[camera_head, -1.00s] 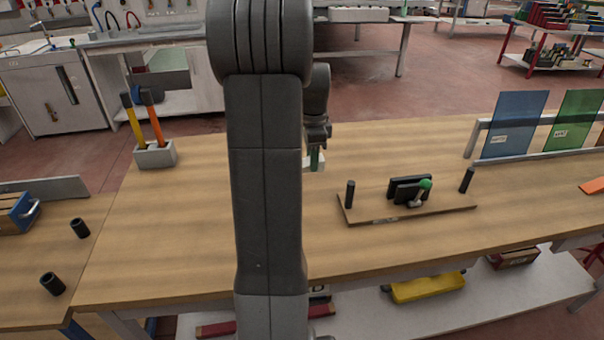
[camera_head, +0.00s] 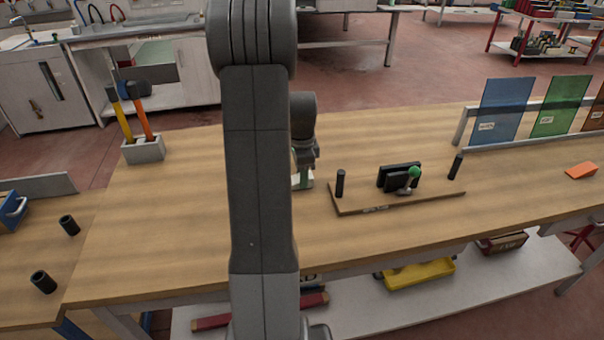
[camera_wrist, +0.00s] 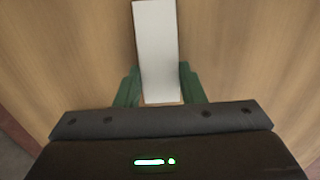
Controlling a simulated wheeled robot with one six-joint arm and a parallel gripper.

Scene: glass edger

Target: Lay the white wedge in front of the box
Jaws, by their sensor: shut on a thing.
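The white wedge (camera_wrist: 157,50) is a long pale block between the green fingers of my gripper (camera_wrist: 159,88) in the wrist view. My gripper is shut on it, and the wedge points away from the palm over bare wood. In the head view a small pale part of the wedge (camera_head: 307,182) shows below my gripper (camera_head: 302,178), low over the bench, left of the fixture board. I cannot tell whether it touches the bench. My arm hides part of the bench, and I cannot tell which thing is the box.
The fixture board (camera_head: 400,198) with black posts and a green-knobbed clamp (camera_head: 413,174) stands close on the right. A grey holder (camera_head: 143,150) with two hammers stands at the left. An orange wedge (camera_head: 581,171) lies far right. The bench front (camera_head: 170,260) is clear.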

